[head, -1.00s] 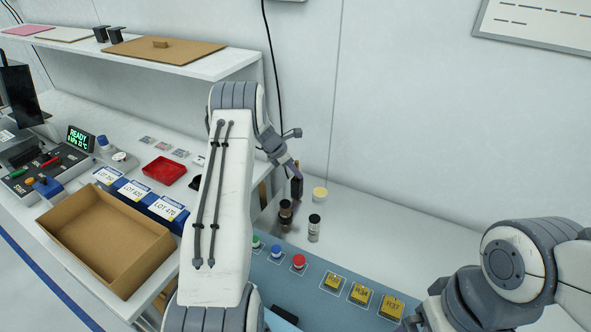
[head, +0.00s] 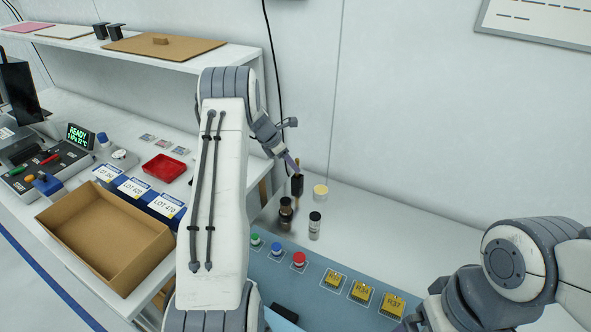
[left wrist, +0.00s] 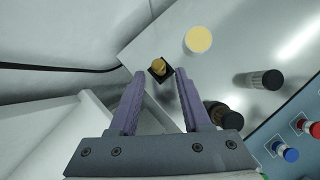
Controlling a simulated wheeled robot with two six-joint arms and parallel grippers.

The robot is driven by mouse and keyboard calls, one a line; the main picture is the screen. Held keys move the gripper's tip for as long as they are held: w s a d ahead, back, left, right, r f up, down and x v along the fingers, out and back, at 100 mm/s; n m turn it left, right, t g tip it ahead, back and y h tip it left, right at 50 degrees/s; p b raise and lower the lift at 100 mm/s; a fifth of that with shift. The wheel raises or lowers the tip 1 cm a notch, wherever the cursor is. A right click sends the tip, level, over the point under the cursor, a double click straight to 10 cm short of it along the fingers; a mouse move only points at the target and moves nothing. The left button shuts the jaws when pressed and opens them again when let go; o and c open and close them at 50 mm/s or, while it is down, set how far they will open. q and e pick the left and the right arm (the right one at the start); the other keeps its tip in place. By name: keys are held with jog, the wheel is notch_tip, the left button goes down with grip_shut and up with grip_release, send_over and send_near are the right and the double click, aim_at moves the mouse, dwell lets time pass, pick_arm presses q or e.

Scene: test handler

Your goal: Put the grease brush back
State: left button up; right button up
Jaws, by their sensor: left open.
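My left gripper (head: 291,166) is open and empty, its fingers at the back of the white bench top; its purple fingers also show in the left wrist view (left wrist: 158,100). A dark upright thing (head: 297,185), which may be the grease brush or its holder, stands just below the fingertips. From above, in the left wrist view, it is a black square with a yellowish-brown top (left wrist: 159,67), beyond the fingertips and apart from them. A round pot with pale yellow contents (head: 320,192) stands to its right. My right arm shows at the right, but its gripper is out of frame.
A brown bottle (head: 286,212) and a clear vial with a black cap (head: 314,225) stand in front. A blue panel (head: 275,276) with coloured buttons lies nearer. A cardboard box (head: 103,240) and shelf (head: 230,62) are at the left. Bench right of the pot is clear.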

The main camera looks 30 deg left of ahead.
pick_arm(q)
jog(key=b+v, duration=0.1)
jog(key=v, duration=0.7)
jog(key=s+d+r+m+g, duration=0.1)
jog(key=s+d+r+m, duration=0.3)
jog(key=d, duration=0.6)
jog(key=s+d+r+m+g, duration=0.1)
jog(key=s+d+m, duration=0.1)
jog(key=d+m, duration=0.6)
jog(key=s+d+r+m+g, duration=0.1)
jog(key=s+d+r+m, duration=0.2)
jog(key=d, duration=0.8)
jog(key=s+d+m+g, duration=0.1)
jog(key=s+d+m, duration=0.85)
jog(key=s, duration=0.25)
jog(key=s+f+m+y, duration=0.1)
jog(key=s+m+y, duration=0.1)
jog(key=s+m, duration=1)
jog(key=s, duration=0.3)
jog(key=shift+g, duration=0.4)
